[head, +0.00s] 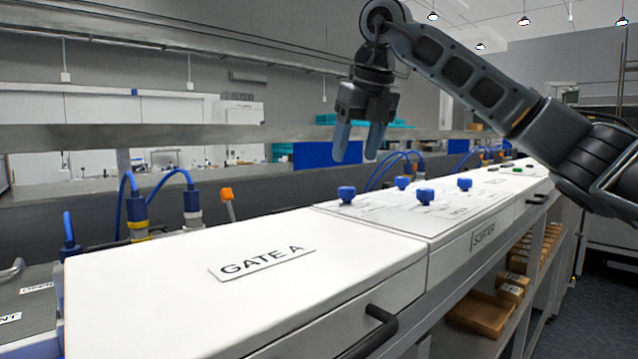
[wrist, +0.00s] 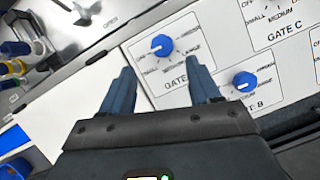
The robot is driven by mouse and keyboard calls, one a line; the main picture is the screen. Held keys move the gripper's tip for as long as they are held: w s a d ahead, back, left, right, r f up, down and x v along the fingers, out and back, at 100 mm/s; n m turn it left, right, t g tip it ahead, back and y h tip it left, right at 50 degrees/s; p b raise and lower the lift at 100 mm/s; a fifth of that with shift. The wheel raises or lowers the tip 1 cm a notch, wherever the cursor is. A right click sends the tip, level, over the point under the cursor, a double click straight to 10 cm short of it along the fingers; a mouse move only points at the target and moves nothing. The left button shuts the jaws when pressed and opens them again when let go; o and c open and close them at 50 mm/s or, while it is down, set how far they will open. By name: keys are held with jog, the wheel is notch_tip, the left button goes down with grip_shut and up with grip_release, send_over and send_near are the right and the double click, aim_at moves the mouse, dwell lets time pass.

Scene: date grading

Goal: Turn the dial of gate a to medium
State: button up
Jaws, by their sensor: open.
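In the wrist view a blue round dial (wrist: 161,46) sits on a white panel with printed settings around it. Its label reads "GATE", and the letter after that is hidden by a finger. A small white mark shows on the dial, but I cannot tell its setting. My gripper (wrist: 160,68) is open and empty, its fingers on either side of the view below this dial. In the head view my gripper (head: 357,150) points down above the panel, clear of the blue knobs. The nearest left knob (head: 346,193) stands below it.
A second blue dial (wrist: 245,82), labelled with a B, sits to the right in the wrist view. A Gate C label (wrist: 285,28) shows at upper right. A white cover marked "GATE A" (head: 150,290) fills the front in the head view. Blue cables (head: 165,180) rise behind.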

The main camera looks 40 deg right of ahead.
aim_at(347, 187)
jog(key=p+x, duration=0.1)
jog(key=x, duration=0.3)
jog(key=p+x, duration=0.1)
jog(key=x, duration=0.2)
jog(key=shift+w+d+f, duration=0.2)
jog(key=shift+d+f, duration=0.05)
jog(key=shift+f, duration=0.05)
jog(key=c, duration=1)
